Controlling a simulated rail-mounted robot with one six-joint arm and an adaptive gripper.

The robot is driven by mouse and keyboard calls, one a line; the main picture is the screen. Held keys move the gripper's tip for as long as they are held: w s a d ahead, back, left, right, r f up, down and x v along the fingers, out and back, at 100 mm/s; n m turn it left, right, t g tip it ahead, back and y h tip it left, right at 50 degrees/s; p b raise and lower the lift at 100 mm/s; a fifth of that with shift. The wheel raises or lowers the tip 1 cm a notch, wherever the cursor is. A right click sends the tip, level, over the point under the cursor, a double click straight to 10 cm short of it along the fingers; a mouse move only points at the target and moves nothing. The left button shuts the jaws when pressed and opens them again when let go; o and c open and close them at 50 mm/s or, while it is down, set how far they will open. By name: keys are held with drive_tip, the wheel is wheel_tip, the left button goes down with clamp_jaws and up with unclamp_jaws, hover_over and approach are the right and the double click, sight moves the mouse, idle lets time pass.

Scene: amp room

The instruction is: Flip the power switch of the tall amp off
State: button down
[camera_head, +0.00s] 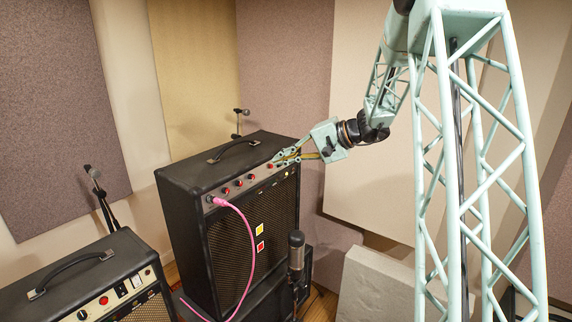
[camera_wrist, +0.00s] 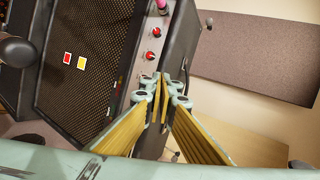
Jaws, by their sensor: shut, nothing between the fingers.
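The tall amp (camera_head: 250,215) is a black cabinet with a mesh grille, standing behind and right of a shorter amp. Its control strip along the top front edge carries several red knobs (camera_head: 238,182) and a pink cable plugged in at the left end. In the wrist view the tall amp (camera_wrist: 85,60) appears turned, with red knobs (camera_wrist: 152,31) above my fingertips. My gripper (camera_head: 275,161) is shut and empty, its tips at the right end of the strip. It also shows in the wrist view (camera_wrist: 161,85). I cannot make out the power switch; the fingers cover that part of the panel.
The shorter amp (camera_head: 95,285) stands at the lower left. A microphone (camera_head: 296,250) stands before the tall amp's grille, and the pink cable (camera_head: 250,255) hangs down its front. A pale block (camera_head: 375,285) sits at right. Space above the tall amp is mostly clear.

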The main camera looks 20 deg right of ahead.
drive_tip(key=w+d+f+m+t+h+p, duration=0.1)
drive_tip(key=w+d+f, duration=0.3)
drive_tip(key=d, duration=0.4)
drive_tip(key=w+d+f+m+t+h+p, duration=0.1)
drive_tip(key=w+d+f, duration=0.3)
drive_tip(key=d, duration=0.5)
drive_tip(key=shift+w+d+m+t, duration=0.25)
drive_tip(key=shift+w+m+t, duration=0.1)
drive_tip(key=shift+m+t, duration=0.45)
drive_tip(key=shift+w+a+f, duration=0.1)
drive_tip(key=shift+f, duration=0.05)
drive_tip(key=p+x, duration=0.2)
drive_tip(key=x, duration=1.1)
drive_tip(key=shift+w+a, duration=0.2)
drive_tip(key=shift+w, duration=0.05)
drive_tip(key=shift+w+f+b, duration=0.1)
drive_tip(key=shift+f+b, duration=0.15)
drive_tip(key=shift+b, duration=0.35)
drive_tip(key=b, duration=0.3)
drive_tip(key=shift+w+a+f+t+y, duration=0.2)
drive_tip(key=shift+t+y, duration=0.1)
drive_tip(key=shift+t, duration=0.1)
drive_tip(key=shift+r, duration=0.2)
drive_tip(key=shift+s+b, duration=0.15)
drive_tip(key=shift+b, duration=0.3)
